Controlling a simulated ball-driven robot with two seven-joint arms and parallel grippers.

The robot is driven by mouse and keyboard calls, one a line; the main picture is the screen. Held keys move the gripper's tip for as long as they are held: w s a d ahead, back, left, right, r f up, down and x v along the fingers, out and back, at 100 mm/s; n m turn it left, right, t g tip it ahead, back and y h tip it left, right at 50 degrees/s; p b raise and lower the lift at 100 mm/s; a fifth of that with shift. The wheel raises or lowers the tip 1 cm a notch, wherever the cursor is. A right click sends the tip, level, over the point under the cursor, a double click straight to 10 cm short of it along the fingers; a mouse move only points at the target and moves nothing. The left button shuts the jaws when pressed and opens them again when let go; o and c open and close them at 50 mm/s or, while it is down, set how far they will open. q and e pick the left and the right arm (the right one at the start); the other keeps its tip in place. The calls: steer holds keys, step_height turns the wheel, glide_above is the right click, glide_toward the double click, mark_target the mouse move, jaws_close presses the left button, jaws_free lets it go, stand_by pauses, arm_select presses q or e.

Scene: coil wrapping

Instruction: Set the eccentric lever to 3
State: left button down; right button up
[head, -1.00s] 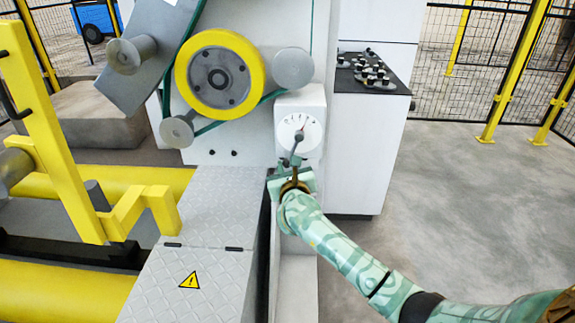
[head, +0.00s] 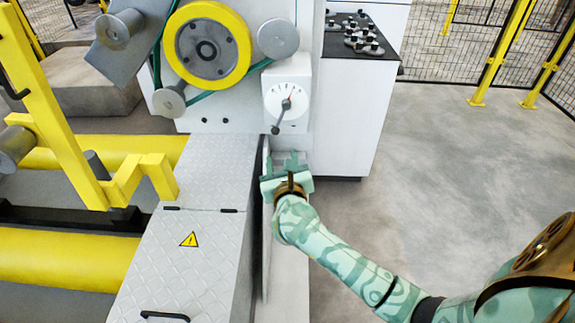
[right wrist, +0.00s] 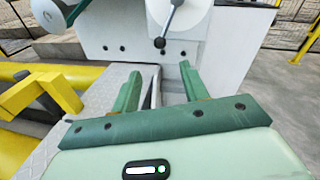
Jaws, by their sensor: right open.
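The eccentric lever (head: 280,118) is a dark grey handle with a round knob on a white dial (head: 289,92) on the machine's front. It hangs down and slightly left. The dial's figures are too small to read; a small red mark shows near its top. The lever also shows at the top of the right wrist view (right wrist: 168,24). My right gripper (head: 283,158) is open and empty, below the lever and apart from it. In the right wrist view, its two green fingers (right wrist: 160,70) stand apart with the knob beyond them. My left gripper is not in view.
A tread-plate cover (head: 190,255) with a warning sign lies left of my right arm. A white cabinet (head: 350,110) with a dark control panel stands right. Open floor lies further right.

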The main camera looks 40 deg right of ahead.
steer(key=shift+p+v, duration=0.3)
steer(key=shift+v, duration=1.6)
